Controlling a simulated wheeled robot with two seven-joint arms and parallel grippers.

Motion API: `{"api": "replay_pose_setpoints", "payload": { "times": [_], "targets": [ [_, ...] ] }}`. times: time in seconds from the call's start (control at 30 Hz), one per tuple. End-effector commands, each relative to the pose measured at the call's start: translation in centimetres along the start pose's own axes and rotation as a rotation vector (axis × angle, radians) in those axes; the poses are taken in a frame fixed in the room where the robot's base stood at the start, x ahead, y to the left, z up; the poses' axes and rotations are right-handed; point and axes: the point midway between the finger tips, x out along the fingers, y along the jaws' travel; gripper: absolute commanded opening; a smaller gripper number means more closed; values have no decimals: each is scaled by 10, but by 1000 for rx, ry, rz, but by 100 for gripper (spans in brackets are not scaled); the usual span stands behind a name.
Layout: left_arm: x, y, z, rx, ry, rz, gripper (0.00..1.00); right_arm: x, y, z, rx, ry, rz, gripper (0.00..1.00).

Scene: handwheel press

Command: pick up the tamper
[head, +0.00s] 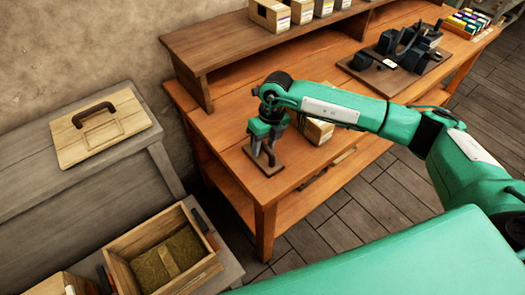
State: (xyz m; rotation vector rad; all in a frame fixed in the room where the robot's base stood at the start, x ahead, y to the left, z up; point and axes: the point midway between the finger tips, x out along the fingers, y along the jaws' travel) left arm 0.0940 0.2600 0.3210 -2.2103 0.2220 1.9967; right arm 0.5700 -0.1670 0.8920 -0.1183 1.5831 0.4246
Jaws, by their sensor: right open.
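The tamper (262,166), which I take to be the small flat brown plate with a dark upright handle, lies near the front left corner of the orange-brown workbench (235,155). My right gripper (264,148) points down directly over it, with its jaws open at the handle. The gripper hides part of the handle, and I cannot tell whether the fingers touch it. My left gripper is out of view.
A pale block (318,130) sits behind my right forearm. A raised shelf (240,55) runs along the wall, and a dark press (400,50) stands farther right. A handled wooden lid (92,142) lies on the grey chest; an open crate (190,282) sits below it.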

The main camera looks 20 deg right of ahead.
Motion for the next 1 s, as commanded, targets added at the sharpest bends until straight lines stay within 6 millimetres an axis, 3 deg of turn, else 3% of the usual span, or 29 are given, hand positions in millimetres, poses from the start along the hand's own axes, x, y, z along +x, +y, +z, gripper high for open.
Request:
{"api": "replay_pose_setpoints", "payload": {
  "times": [0.27,0.5,0.83,1.0],
  "targets": [
    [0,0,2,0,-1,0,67,5,0,0,0,0,0,41],
    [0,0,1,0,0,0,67,4,0,0,0,0,0,0],
    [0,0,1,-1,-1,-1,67,2,0,0,0,-2,0,0],
    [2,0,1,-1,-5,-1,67,-11,2,1,0,-4,-1,0]
  ]
}}
